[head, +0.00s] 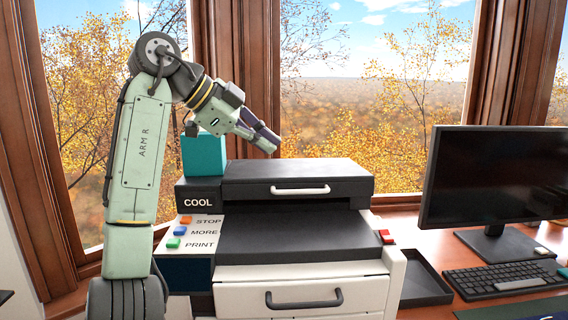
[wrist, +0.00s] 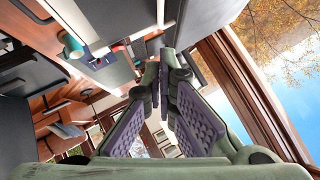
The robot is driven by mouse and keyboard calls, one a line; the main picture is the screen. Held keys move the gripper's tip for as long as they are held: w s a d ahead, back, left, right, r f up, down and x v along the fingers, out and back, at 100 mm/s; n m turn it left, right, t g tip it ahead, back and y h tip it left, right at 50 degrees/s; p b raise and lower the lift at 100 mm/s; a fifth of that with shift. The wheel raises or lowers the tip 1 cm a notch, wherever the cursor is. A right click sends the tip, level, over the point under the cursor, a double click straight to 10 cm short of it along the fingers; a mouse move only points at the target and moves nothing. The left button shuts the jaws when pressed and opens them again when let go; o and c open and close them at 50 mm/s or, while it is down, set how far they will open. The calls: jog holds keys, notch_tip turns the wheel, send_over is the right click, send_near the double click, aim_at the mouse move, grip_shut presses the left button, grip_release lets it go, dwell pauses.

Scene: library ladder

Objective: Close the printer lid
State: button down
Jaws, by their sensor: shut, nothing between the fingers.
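The printer stands on the wooden desk in the middle of the head view. Its dark lid (head: 296,172) lies flat or nearly so on top, with a white handle (head: 300,190) on its front; I see no clear raised angle. My gripper (head: 272,143) is above the lid's back left part, apart from it in the picture, and its fingers point right and down. Its purple-padded fingers also show in the wrist view (wrist: 168,62); they are shut and empty.
A teal block (head: 204,156) stands at the printer's back left, under my wrist. A dark tray (head: 422,278), monitor (head: 495,178) and keyboard (head: 505,278) are to the right. Windows are behind. The air above the lid's right side is free.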

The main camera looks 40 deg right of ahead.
jog(key=p, duration=0.1)
send_near(313, 192)
jog(key=s+d+r, duration=0.2)
jog(key=shift+w+d+f+p, duration=0.2)
jog(key=shift+w+d+f, duration=0.05)
jog(key=shift+f, duration=0.45)
jog(key=shift+w+d+f+p, duration=0.2)
jog(key=shift+w+f+p, duration=0.1)
jog(key=shift+f, duration=0.4)
jog(key=shift+w+d+f+p, duration=0.15)
jog(key=shift+w+d+f, duration=0.1)
jog(key=shift+f, duration=0.5)
jog(key=shift+f, duration=0.3)
notch_tip(313, 192, down, 3)
jog(key=b, duration=0.3)
jog(key=shift+s+a+m+t+h, duration=0.1)
jog(key=shift+s+m+t+h, duration=0.05)
jog(key=shift+m+t+h, duration=0.2)
